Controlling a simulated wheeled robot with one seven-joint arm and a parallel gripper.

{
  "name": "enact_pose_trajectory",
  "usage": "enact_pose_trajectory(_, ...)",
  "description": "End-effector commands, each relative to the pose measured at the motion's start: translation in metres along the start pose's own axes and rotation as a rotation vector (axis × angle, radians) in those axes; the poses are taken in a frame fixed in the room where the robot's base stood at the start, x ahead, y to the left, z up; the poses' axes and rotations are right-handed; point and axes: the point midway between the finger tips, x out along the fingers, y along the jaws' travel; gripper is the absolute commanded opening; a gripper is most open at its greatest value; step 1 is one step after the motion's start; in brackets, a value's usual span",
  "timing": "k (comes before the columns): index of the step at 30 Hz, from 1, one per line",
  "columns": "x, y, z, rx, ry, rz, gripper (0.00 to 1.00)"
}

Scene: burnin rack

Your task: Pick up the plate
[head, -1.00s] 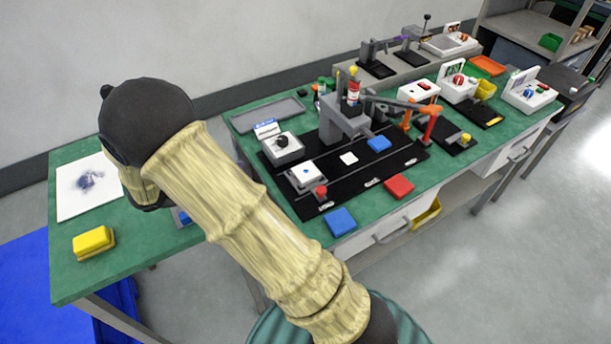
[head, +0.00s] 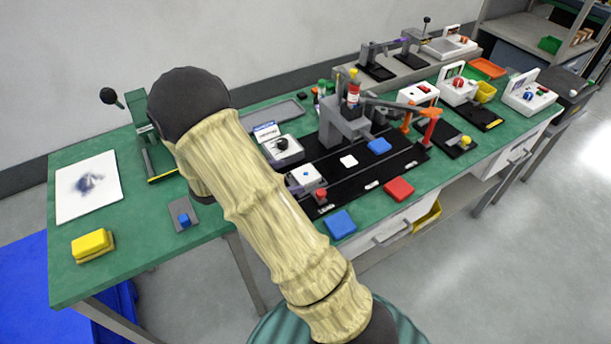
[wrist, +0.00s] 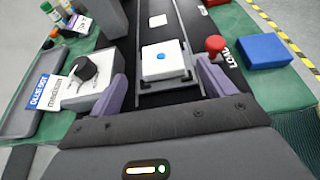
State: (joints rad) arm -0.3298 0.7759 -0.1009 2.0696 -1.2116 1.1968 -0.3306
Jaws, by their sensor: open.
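A white square block with a blue dot (wrist: 163,66) sits on a dark fixture on the black track, and its plate-like top faces up; it also shows in the head view (head: 304,176). A small flat white square (head: 348,161) lies farther along the track, and it also shows in the wrist view (wrist: 157,20). I cannot tell which of these is the plate. My gripper (wrist: 160,90) is open, its two purple fingers apart on the near side of the white block, with nothing held. In the head view my arm hides my gripper.
A white box with a black knob (wrist: 90,78) stands close left of my gripper. A red knob (wrist: 215,45) and a blue block (wrist: 263,50) are on the right. A grey press (head: 343,120) stands behind the track. A stained white sheet (head: 88,186) lies left on the green table.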

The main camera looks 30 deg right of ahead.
Motion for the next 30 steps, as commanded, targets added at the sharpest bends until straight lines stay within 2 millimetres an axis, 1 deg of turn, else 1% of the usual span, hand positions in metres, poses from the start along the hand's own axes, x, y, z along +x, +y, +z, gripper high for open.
enact_pose_trajectory(10,0.003,0.0,0.0,0.0,0.0,0.0,0.82)
enact_pose_trajectory(14,0.017,-0.002,0.001,0.0,-0.001,-0.004,0.82)
enact_pose_trajectory(18,0.039,-0.003,0.002,0.0,-0.001,-0.004,0.82)
enact_pose_trajectory(21,0.049,-0.003,0.002,0.0,-0.002,-0.002,0.82)
enact_pose_trajectory(24,0.053,-0.002,0.002,0.0,-0.002,0.0,0.82)
enact_pose_trajectory(30,0.052,-0.002,0.002,0.0,-0.001,0.001,0.82)
